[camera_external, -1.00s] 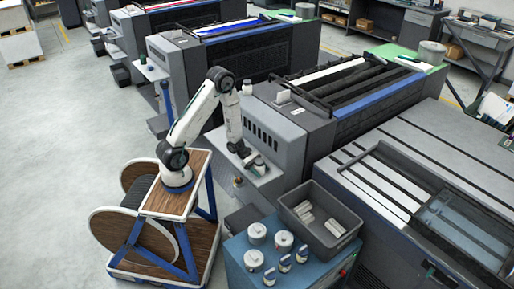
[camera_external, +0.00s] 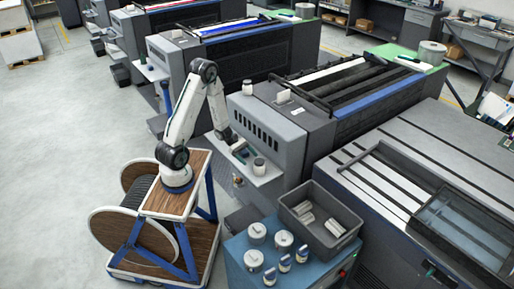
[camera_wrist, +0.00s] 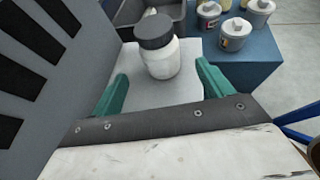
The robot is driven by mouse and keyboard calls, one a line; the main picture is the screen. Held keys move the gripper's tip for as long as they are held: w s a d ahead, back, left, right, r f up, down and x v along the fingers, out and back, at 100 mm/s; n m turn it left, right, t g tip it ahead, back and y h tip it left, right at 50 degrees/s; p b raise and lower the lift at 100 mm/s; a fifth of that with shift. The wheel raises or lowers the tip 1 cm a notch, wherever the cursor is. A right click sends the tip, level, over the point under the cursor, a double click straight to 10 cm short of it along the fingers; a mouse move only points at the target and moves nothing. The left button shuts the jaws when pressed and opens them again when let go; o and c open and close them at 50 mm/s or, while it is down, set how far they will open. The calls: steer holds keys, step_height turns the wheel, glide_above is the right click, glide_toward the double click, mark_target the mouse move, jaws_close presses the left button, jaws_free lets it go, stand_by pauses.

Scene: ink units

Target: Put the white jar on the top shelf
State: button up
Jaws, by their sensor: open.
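A white jar (camera_external: 259,168) with a dark grey lid stands upright on the low light-grey ledge (camera_external: 262,183) at the front of the near press. In the wrist view the jar (camera_wrist: 163,62) is ahead of my gripper (camera_wrist: 160,85), roughly centred beyond its two teal fingers. The fingers are spread wide with nothing between them. In the external view my gripper (camera_external: 231,142) is above the ledge, to the left of and behind the jar, apart from it. No separate shelf is clear; the press's flat upper top (camera_external: 265,112) rises above the ledge.
Another small pale jar (camera_external: 247,88) stands on the press top. A grey bin (camera_external: 334,244) with white pieces and a blue cabinet (camera_external: 238,262) bearing several tins and bottles are near the ledge. The slotted press wall (camera_wrist: 35,75) is close on the left in the wrist view.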

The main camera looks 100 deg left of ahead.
steer(key=shift+v, duration=0.75)
steer(key=d+r+m+g+h, duration=0.1)
steer(key=d+r+m+g, duration=0.3)
steer(key=d+r+m, duration=0.4)
steer(key=d+r+m+g+h, duration=0.2)
steer(key=d+r+m+g, duration=0.4)
steer(key=d, duration=0.4)
steer(key=s+d+r+m+y, duration=0.3)
steer(key=s+r+m+y, duration=0.2)
steer(key=m, duration=0.3)
steer(key=s+d+r+m+y, duration=0.3)
steer(key=s+r+m+y, duration=0.1)
steer(key=s+m, duration=0.3)
steer(key=shift+s+r+m+y, duration=0.4)
steer(key=shift+s, duration=0.35)
